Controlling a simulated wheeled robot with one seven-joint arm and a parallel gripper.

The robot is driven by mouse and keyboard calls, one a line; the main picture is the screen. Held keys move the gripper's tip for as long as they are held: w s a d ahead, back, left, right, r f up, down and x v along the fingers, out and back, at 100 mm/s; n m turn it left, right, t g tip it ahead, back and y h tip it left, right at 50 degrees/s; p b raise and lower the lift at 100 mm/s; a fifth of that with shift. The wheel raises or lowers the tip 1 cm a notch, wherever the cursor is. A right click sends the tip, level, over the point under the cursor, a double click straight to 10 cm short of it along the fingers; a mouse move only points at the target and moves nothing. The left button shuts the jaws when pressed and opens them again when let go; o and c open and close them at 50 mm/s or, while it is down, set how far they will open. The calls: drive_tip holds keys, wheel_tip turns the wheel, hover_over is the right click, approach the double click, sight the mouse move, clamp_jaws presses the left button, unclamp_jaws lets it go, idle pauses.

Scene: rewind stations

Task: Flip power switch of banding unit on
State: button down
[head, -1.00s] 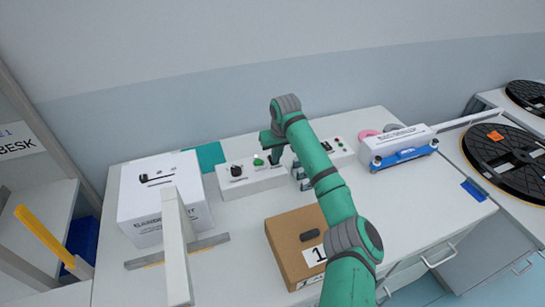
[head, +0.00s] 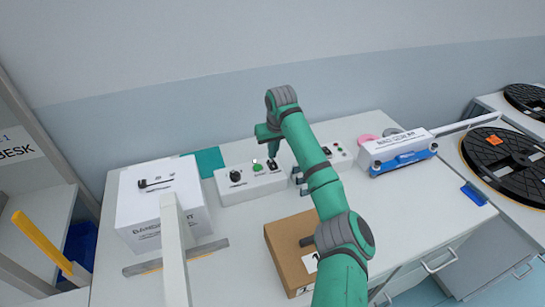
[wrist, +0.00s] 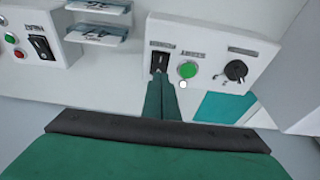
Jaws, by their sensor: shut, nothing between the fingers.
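The banding unit (head: 165,205) is a white labelled box at the left of the bench in the head view. Right of it stands a white control box (head: 250,188) with a black knob (wrist: 235,70), a green button (wrist: 188,70) and a black rocker switch (wrist: 159,62). My gripper (wrist: 160,80) is shut and empty, with its fingertips at the lower edge of that switch; I cannot tell whether they touch. The fingers partly cover the switch, so its position is unclear. In the head view my gripper (head: 273,155) is over the box's right end.
A small white dot shows beside the green button. A second panel (head: 338,153) with red and green buttons and its own switch stands to the right, past clear holders (wrist: 97,22). A cardboard box (head: 288,255) and a white post (head: 175,250) stand in front.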

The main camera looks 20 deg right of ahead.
drive_tip(key=s+v, duration=0.2)
drive_tip(key=v, duration=0.9)
drive_tip(key=shift+f, duration=0.3)
drive_tip(key=shift+s, duration=0.1)
